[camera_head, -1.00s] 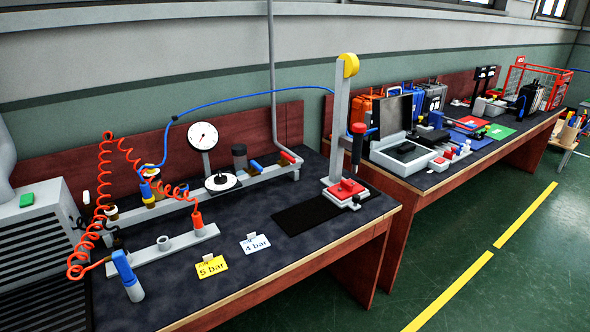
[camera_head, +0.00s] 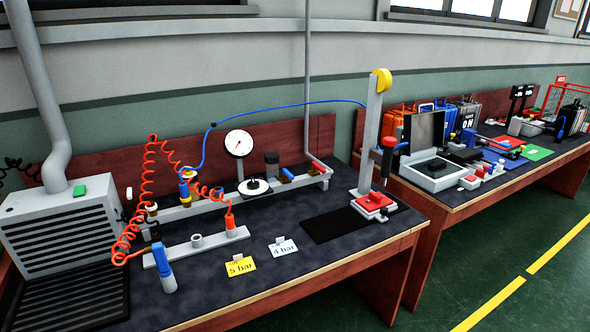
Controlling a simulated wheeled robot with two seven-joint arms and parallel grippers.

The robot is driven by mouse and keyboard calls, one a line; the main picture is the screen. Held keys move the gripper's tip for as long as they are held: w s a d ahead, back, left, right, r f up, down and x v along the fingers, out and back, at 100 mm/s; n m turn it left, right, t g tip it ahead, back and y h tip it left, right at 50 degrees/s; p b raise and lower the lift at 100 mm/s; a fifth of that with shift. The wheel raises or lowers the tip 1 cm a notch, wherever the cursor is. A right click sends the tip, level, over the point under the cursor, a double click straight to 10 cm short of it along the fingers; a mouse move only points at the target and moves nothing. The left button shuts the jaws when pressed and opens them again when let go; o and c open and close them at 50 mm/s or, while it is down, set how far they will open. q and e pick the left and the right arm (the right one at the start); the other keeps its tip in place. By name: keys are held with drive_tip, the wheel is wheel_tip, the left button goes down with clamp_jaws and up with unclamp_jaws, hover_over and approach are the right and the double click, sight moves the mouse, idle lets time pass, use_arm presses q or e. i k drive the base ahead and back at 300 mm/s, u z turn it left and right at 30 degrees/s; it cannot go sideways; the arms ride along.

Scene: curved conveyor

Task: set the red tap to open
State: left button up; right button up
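A small red handle (camera_head: 318,164), which looks like the red tap, sits at the right end of the grey pipe rail (camera_head: 215,203) at the back of the near bench. It lies slanted, close to the line of the rail; I cannot tell from here whether it is open or shut. A blue handle (camera_head: 288,174) sits just left of it on the same rail. Neither of my grippers is in view.
A round gauge (camera_head: 239,143), coiled red hose (camera_head: 148,180) and blue hose (camera_head: 290,107) stand around the rail. A grey press with a red base (camera_head: 374,202) stands right. Cards (camera_head: 241,265) lie in front.

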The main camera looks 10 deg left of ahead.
sight(315, 165)
drive_tip(key=u, duration=0.55)
drive_tip(key=i, duration=1.1)
drive_tip(key=z, duration=0.4)
drive_tip(key=k, duration=1.15)
drive_tip(key=z, duration=0.55)
drive_tip(key=i, duration=1.4)
drive_tip(key=u, duration=0.55)
